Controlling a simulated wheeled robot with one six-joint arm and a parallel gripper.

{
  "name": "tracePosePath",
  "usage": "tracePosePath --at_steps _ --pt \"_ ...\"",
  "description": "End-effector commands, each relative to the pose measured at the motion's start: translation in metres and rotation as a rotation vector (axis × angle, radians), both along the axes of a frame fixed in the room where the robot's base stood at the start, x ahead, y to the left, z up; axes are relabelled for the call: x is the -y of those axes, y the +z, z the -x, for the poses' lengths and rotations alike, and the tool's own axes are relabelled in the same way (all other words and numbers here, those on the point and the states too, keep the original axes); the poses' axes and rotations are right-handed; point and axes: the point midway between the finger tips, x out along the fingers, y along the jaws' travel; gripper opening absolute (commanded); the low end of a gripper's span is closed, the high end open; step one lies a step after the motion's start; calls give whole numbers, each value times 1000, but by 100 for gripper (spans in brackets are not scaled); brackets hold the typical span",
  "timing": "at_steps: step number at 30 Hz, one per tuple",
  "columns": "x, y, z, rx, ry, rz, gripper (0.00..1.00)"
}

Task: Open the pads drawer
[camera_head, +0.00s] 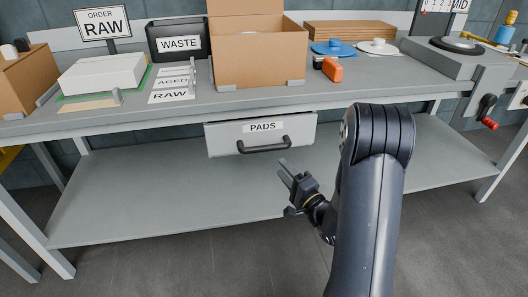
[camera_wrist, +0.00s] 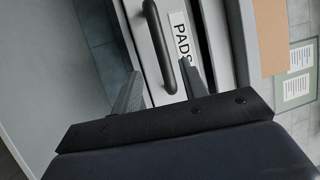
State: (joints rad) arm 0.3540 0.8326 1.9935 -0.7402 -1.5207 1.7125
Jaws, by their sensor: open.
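The pads drawer (camera_head: 225,139) hangs under the bench top, a light grey front with a "PADS" label and a dark bar handle (camera_head: 264,147). A dark gap shows along its edge in the wrist view, but I cannot tell how far out it stands. My gripper (camera_head: 285,178) is below and slightly right of the handle in the head view. In the wrist view, my gripper (camera_wrist: 160,88) is open, with one finger on each side of the handle's near end (camera_wrist: 165,65) in the picture. I cannot tell whether the handle lies between the fingers in depth. Nothing shows held.
The bench top (camera_head: 130,118) carries an open cardboard box (camera_head: 258,60) above the drawer, a black waste bin (camera_head: 178,43) and an orange-and-black item (camera_head: 331,68). A lower shelf (camera_head: 150,195) lies below, bare. A red-handled crank (camera_head: 488,115) sticks out at right.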

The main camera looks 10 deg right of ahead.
Motion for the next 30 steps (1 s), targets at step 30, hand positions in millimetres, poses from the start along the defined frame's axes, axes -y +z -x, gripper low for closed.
tracePosePath --at_steps 30 --pt "-40 20 -93 0 -2 3 40"
